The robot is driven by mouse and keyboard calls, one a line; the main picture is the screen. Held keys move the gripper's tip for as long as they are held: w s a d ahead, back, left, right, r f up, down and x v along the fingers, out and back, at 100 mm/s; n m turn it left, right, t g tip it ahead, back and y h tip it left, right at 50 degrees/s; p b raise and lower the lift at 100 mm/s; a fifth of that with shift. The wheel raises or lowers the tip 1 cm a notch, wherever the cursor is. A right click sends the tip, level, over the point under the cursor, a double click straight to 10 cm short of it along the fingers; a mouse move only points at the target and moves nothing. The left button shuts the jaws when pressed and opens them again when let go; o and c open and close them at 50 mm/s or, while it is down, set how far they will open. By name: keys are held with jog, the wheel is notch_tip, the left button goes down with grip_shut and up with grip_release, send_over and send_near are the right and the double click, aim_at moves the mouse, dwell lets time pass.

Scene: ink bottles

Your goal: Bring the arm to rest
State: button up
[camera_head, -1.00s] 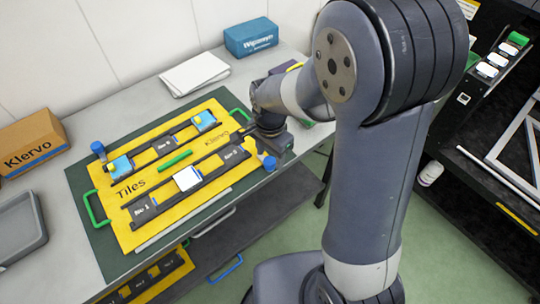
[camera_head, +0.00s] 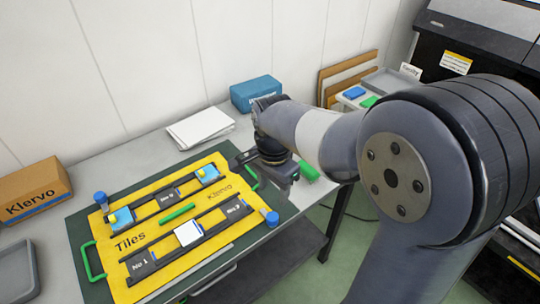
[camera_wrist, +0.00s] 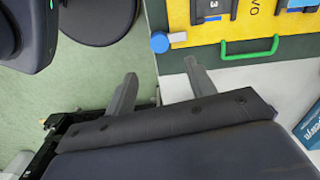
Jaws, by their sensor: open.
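My gripper (camera_wrist: 160,72) is open, its two fingers spread with nothing between them in the wrist view. In the head view my arm reaches in from the right and its wrist hangs by the right end of the yellow Tiles board (camera_head: 150,215). The fingertips are hard to make out there. The wrist view shows the fingers pointing toward the table edge, with green floor on one side and the board's corner on the other. A green handle (camera_wrist: 250,50) and a blue knob (camera_wrist: 160,42) are near the right finger in the picture, apart from it.
A blue box (camera_head: 255,93) and white paper (camera_head: 200,128) lie behind the board. A Klervo carton (camera_head: 35,190) and grey tray (camera_head: 15,275) stand at left. A green item (camera_head: 308,171) is beside my wrist. Dark machinery (camera_head: 475,40) stands at the back right.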

aim_at(273, 216)
notch_tip(273, 216, down, 10)
jog(key=shift+f, duration=0.3)
jog(key=shift+n, duration=0.3)
